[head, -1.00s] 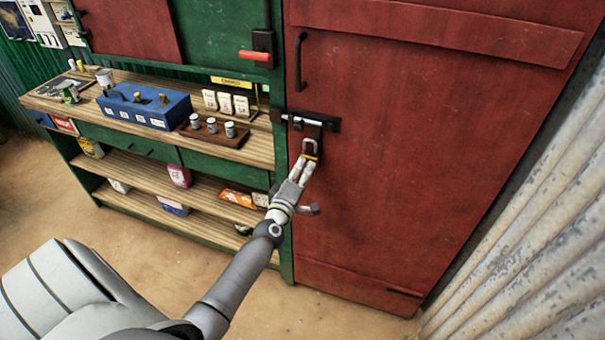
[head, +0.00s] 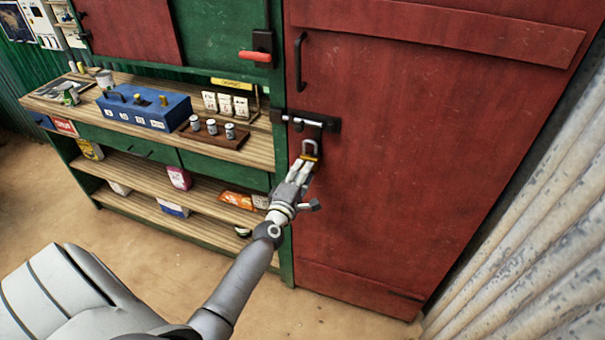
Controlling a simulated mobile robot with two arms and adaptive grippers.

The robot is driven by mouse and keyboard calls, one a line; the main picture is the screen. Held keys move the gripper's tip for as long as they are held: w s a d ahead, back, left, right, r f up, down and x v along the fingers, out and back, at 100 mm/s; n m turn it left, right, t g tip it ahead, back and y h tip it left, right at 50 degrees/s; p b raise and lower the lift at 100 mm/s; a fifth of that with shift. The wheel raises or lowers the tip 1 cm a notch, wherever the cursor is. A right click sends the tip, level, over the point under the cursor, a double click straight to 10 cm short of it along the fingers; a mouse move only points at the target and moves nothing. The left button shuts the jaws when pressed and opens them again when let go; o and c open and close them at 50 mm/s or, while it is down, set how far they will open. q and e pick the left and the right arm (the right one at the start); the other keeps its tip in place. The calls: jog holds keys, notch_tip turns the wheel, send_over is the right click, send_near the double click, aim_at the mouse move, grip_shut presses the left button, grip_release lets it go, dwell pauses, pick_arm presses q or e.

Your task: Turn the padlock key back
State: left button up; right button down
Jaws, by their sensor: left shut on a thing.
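A brass padlock (head: 311,156) with a steel shackle hangs below the bolt (head: 304,122) on the red door (head: 420,160). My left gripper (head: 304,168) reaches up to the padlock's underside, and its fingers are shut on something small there. The key is hidden between the fingers, so how far it is turned cannot be seen. My right gripper is not in view.
A wooden counter (head: 255,150) left of the door holds a blue box (head: 145,110), a rack of small tins (head: 212,130) and white cards. A red-handled latch (head: 255,56) sits above. Corrugated metal (head: 540,240) stands at the right. The floor in front is clear.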

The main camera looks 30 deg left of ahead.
pick_arm(q)
jog(key=o, duration=1)
jog(key=shift+o, duration=0.2)
jog(key=v, duration=1.2)
